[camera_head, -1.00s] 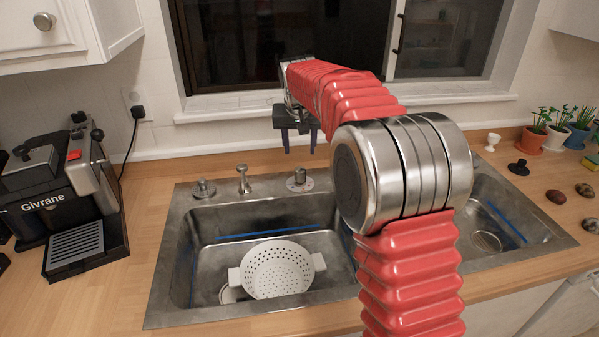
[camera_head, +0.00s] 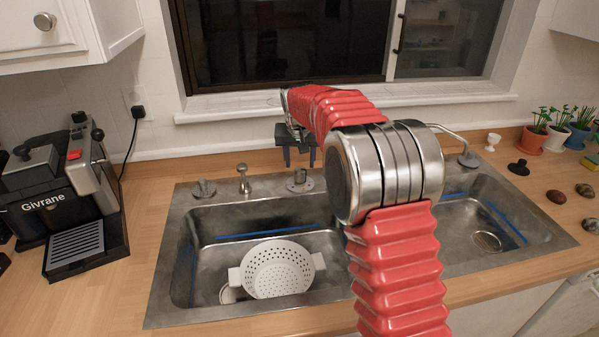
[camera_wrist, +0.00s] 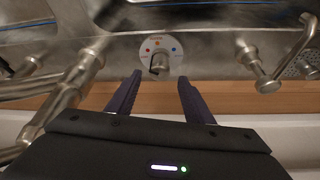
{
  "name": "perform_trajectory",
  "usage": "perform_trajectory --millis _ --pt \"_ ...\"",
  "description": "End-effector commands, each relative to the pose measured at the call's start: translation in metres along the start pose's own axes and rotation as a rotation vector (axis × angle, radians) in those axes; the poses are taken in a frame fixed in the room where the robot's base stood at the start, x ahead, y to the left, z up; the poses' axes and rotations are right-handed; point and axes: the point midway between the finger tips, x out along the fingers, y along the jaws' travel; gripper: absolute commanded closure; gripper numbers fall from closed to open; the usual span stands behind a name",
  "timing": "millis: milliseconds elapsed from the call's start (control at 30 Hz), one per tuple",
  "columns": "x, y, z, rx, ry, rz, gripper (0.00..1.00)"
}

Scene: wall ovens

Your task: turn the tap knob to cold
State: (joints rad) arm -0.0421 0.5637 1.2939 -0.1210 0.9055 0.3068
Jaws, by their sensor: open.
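The tap knob (camera_head: 299,181) stands on a round pale plate at the back rim of the sink. In the wrist view the knob (camera_wrist: 162,62) is upright on its plate, with a red mark at left, an orange one at top and a blue one at right. I cannot tell surely which mark it points to. My gripper (camera_head: 300,162) is open and empty, pointing down just above and behind the knob. In the wrist view the fingertips of my gripper (camera_wrist: 160,80) lie to either side of the knob, apart from it.
A metal soap dispenser (camera_head: 243,179) and a short round fitting (camera_head: 204,189) stand left of the knob. A metal spout (camera_head: 452,136) is at the right. A white colander (camera_head: 277,270) sits in the left basin. The window sill (camera_head: 230,106) is behind my arm.

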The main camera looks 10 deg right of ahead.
Motion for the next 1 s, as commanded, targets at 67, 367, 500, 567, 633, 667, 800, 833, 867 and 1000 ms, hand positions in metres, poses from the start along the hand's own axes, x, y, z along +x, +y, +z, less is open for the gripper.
perform_trajectory --millis 67,367,500,567,633,667,800,833,867,1000 --pt "0.014 0.001 0.001 0.000 -0.003 0.001 0.53" --pt "0.055 0.001 0.000 0.001 -0.002 0.001 0.53" --pt "0.064 0.001 0.000 0.001 -0.001 0.001 0.53" --pt "0.065 0.001 0.000 0.001 0.000 0.001 0.53" --pt "0.065 0.001 0.000 0.001 0.000 0.000 0.53" --pt "0.065 0.001 0.000 0.001 0.000 0.000 0.53" --pt "0.065 0.001 0.000 0.001 0.000 0.000 0.53" --pt "0.065 0.001 0.000 0.001 0.000 0.000 0.54" --pt "0.065 0.001 0.000 0.001 0.000 0.000 0.56" --pt "0.065 0.001 0.000 0.001 0.000 0.001 0.66"
